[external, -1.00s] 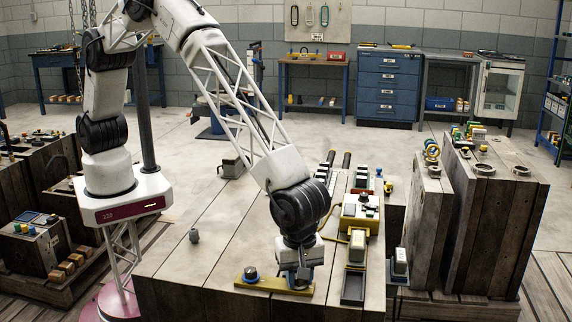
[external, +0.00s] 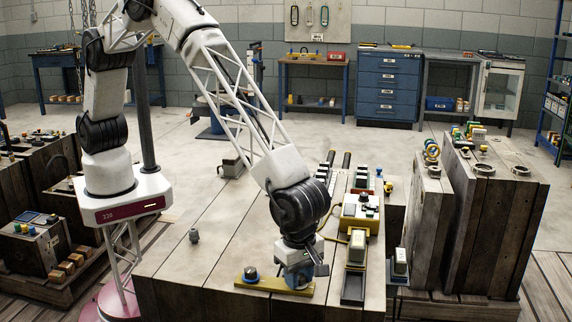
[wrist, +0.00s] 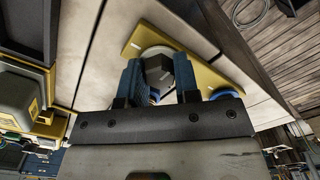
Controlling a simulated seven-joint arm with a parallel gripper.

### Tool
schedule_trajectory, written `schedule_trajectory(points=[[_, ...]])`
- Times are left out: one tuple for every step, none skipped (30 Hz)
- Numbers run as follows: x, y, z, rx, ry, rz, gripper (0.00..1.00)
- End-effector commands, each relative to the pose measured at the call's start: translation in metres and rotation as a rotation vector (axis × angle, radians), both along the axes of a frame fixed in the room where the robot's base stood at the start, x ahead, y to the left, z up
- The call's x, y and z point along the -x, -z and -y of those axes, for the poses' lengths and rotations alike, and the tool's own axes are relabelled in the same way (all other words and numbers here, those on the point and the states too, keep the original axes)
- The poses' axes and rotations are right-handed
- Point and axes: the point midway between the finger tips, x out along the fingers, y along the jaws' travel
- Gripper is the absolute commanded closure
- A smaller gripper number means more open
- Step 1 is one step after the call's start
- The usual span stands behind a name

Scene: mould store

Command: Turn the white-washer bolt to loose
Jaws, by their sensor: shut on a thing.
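A yellow plate (external: 268,285) lies on the wooden top near its front edge. A bolt with a blue ring (external: 250,273) stands at its left end, clear of my gripper. My gripper (external: 298,283) is down over the plate's right end. In the wrist view, the two blue fingers of my gripper (wrist: 158,78) are shut on a grey bolt head (wrist: 157,68), one on each side. A pale washer (wrist: 150,51) shows around that head, on the yellow plate (wrist: 205,75). The lower part of the bolt is hidden, and I see no loose or tight mark.
A yellow control box (external: 361,212) and a dark tray with a pale-topped block (external: 357,246) stand close to the right of my gripper. A small grey knob (external: 194,236) stands at the left. The wood between is clear.

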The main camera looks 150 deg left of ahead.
Motion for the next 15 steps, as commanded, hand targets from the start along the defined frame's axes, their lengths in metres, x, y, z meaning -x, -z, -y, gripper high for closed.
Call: schedule_trajectory(points=[[-0.0009, -0.0016, 0.0007, 0.0, 0.001, 0.002, 0.94], [-0.001, -0.0016, 0.0007, 0.0, 0.001, 0.002, 0.69], [-0.0011, -0.0018, 0.0007, 0.0, 0.001, 0.002, 0.63], [-0.0011, -0.0018, 0.0006, 0.0, 0.001, 0.002, 0.58], [-0.0011, -0.0018, 0.0006, 0.0, 0.001, 0.003, 0.54], [-0.0011, -0.0017, 0.0005, 0.0, 0.001, 0.002, 0.48], [-0.001, -0.0016, 0.0004, 0.0, 0.001, 0.002, 0.45], [-0.0011, -0.0016, 0.0004, 0.0, 0.001, 0.002, 0.45], [-0.001, -0.0015, 0.0003, 0.0, 0.001, 0.002, 0.45], [-0.001, -0.0014, 0.0003, 0.0, 0.001, 0.002, 0.45], [-0.001, -0.0015, 0.0002, 0.0, 0.001, 0.002, 0.45], [-0.001, -0.0014, 0.0002, 0.0, 0.001, 0.002, 0.45], [-0.001, -0.0014, 0.0001, 0.0, 0.001, 0.002, 0.45], [-0.001, -0.0015, 0.0001, 0.0, 0.001, 0.002, 0.45], [-0.0011, -0.0018, 0.0, -0.001, 0.001, 0.003, 0.45]])
